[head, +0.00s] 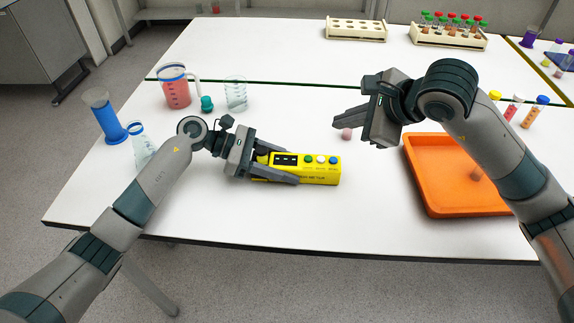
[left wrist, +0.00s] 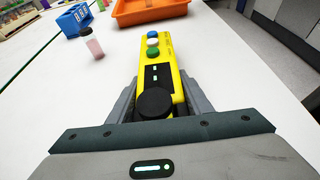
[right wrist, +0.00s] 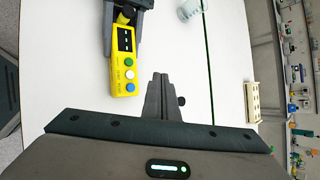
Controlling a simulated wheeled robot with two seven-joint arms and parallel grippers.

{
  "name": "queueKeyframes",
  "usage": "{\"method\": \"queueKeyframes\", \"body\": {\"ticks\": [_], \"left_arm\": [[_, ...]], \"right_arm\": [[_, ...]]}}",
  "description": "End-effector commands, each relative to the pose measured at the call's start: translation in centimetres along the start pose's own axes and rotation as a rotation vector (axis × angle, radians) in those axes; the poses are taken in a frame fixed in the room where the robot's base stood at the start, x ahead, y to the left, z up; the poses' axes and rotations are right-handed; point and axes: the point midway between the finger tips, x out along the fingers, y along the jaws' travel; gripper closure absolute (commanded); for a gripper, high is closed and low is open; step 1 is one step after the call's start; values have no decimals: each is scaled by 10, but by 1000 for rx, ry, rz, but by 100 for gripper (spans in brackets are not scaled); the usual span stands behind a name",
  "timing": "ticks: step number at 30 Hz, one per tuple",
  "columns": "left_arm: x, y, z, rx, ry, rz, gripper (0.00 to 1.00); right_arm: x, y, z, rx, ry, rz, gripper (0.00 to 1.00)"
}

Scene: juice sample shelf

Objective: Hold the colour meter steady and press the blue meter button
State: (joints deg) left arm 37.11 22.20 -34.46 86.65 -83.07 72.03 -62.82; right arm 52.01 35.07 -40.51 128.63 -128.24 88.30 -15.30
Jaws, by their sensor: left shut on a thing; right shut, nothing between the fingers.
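The yellow colour meter (head: 310,178) lies on the white table with its buttons facing up. My left gripper (head: 278,167) is shut around its body from the left, also seen in the left wrist view. The green (head: 307,158), white (head: 321,159) and blue (head: 333,160) buttons are clear of the fingers; the blue button (left wrist: 152,34) is at the far end in the left wrist view. My right gripper (head: 338,126) is shut and empty, above and behind the button end. In the right wrist view its fingers (right wrist: 160,95) are beside the blue button (right wrist: 130,87), apart from it.
An orange tray (head: 470,213) is on the right. A small pink bottle (left wrist: 94,47) stands behind the meter, near my right gripper. A red-filled jug (head: 178,92), a beaker (head: 236,94) and a blue cylinder (head: 105,117) stand left. The table in front of the meter is clear.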

Motion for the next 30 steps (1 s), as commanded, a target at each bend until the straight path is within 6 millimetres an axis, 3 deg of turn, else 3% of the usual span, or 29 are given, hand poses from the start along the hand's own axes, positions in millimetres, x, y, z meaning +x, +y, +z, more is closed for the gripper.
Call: {"method": "queueKeyframes", "body": {"ticks": [21, 30], "left_arm": [[0, 0, 1, 1, -1, 0, 88], [0, 0, 1, 1, -1, 0, 88]], "right_arm": [[50, 36, -37, 1, 3, 2, 100], [58, 42, -43, 0, 2, 0, 100]]}}
